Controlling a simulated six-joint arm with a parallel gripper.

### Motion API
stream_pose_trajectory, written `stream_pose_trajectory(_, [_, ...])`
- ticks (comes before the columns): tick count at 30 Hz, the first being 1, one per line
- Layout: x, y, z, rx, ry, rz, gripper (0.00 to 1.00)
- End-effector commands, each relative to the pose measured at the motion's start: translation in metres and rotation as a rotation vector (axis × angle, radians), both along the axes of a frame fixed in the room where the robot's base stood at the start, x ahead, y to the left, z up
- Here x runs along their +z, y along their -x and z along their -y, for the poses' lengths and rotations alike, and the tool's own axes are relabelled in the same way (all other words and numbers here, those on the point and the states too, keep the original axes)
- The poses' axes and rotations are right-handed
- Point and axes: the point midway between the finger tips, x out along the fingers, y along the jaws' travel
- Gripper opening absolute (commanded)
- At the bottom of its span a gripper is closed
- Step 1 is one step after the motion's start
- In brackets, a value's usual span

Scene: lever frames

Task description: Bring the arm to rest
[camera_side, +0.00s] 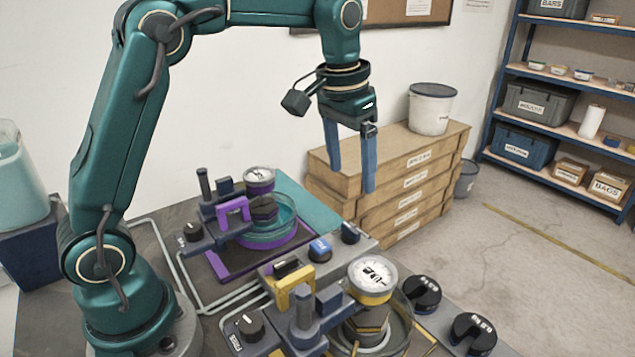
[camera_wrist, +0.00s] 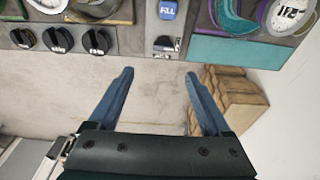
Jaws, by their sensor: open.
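My gripper (camera_side: 352,165) is open and empty, with two blue fingers pointing down. In the side view it hangs in the air in front of the stacked wooden crates, above and behind the work table. In the wrist view my gripper (camera_wrist: 157,85) has its fingers spread wide with only floor between them. My teal arm rises from its base at the left, arches over the table and drops to the gripper. Nothing is seen touching the fingers.
A purple-framed station (camera_side: 262,238) and a yellow-framed station (camera_side: 372,320), each with a gauge, stand on the table. Black knobs (camera_side: 422,292) and a blue button (camera_side: 320,250) sit nearby. Wooden crates (camera_side: 410,185) carry a white bucket (camera_side: 432,108). Shelving (camera_side: 490,110) stands at right.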

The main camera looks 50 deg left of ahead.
Motion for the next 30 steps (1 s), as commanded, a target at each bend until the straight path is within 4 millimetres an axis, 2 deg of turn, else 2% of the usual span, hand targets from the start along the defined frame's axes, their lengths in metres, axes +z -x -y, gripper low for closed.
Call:
stream_pose_trajectory(1, [0.015, 0.011, 0.002, -0.003, -0.001, 0.037, 0.82])
stream_pose_trajectory(6, [0.043, 0.049, 0.008, -0.01, -0.005, 0.126, 0.82])
stream_pose_trajectory(13, [0.053, 0.105, 0.013, -0.016, -0.003, 0.237, 0.82])
stream_pose_trajectory(17, [0.044, 0.137, 0.016, -0.016, -0.001, 0.292, 0.82])
stream_pose_trajectory(21, [0.024, 0.166, 0.017, -0.015, 0.002, 0.333, 0.82])
stream_pose_trajectory(25, [0.003, 0.182, 0.018, -0.011, 0.005, 0.339, 0.82])
stream_pose_trajectory(30, [-0.014, 0.187, 0.018, -0.004, 0.007, 0.317, 0.82])
